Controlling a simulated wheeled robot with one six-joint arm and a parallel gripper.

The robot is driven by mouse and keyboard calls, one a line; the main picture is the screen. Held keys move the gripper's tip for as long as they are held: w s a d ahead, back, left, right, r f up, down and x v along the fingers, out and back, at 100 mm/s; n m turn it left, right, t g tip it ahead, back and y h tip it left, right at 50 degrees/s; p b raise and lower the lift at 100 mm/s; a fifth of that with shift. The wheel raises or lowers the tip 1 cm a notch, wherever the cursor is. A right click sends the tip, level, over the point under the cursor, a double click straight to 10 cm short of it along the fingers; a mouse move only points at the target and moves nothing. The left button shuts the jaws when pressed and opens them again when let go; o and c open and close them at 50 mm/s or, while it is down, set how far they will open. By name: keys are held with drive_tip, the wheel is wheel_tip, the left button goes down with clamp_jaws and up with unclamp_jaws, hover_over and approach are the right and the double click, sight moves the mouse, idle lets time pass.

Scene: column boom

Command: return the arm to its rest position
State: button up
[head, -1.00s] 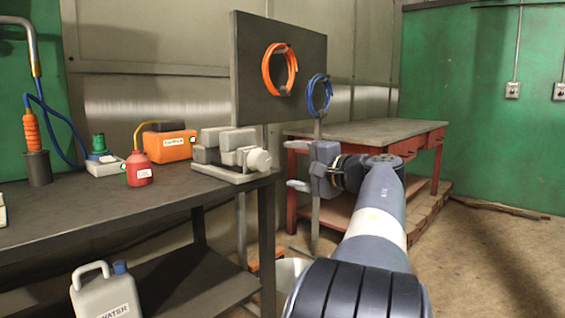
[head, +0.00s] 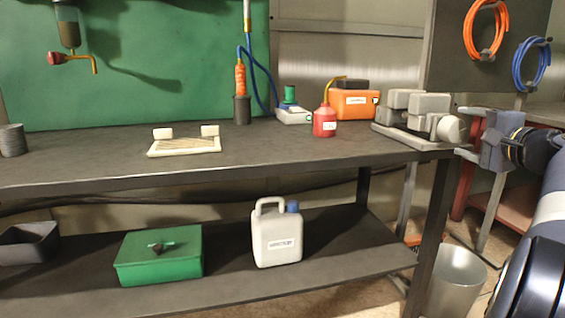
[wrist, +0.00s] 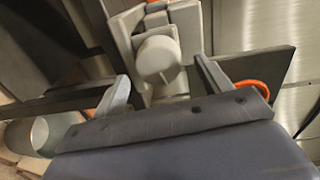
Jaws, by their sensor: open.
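My gripper (head: 467,135) is at the right of the head view, beside the right end of the dark workbench (head: 90,170) and close to the grey vise (head: 420,118). Its two fingers are apart with nothing between them. In the wrist view my gripper (wrist: 160,95) shows both fingers spread, with the vise's round end (wrist: 158,57) visible beyond the gap. My arm runs down the right edge of the head view, partly cut off.
An orange case (head: 355,105) and a red bottle (head: 324,122) stand on the bench. A white jug (head: 277,238) and a green box (head: 160,256) are on the lower shelf. A metal bin (head: 456,283) stands on the floor. Orange (head: 486,30) and blue (head: 531,66) hoses hang on a panel.

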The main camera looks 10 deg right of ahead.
drive_tip(key=w, duration=0.2)
drive_tip(key=shift+w, duration=0.4)
drive_tip(key=shift+m, duration=0.3)
drive_tip(key=shift+s, duration=0.1)
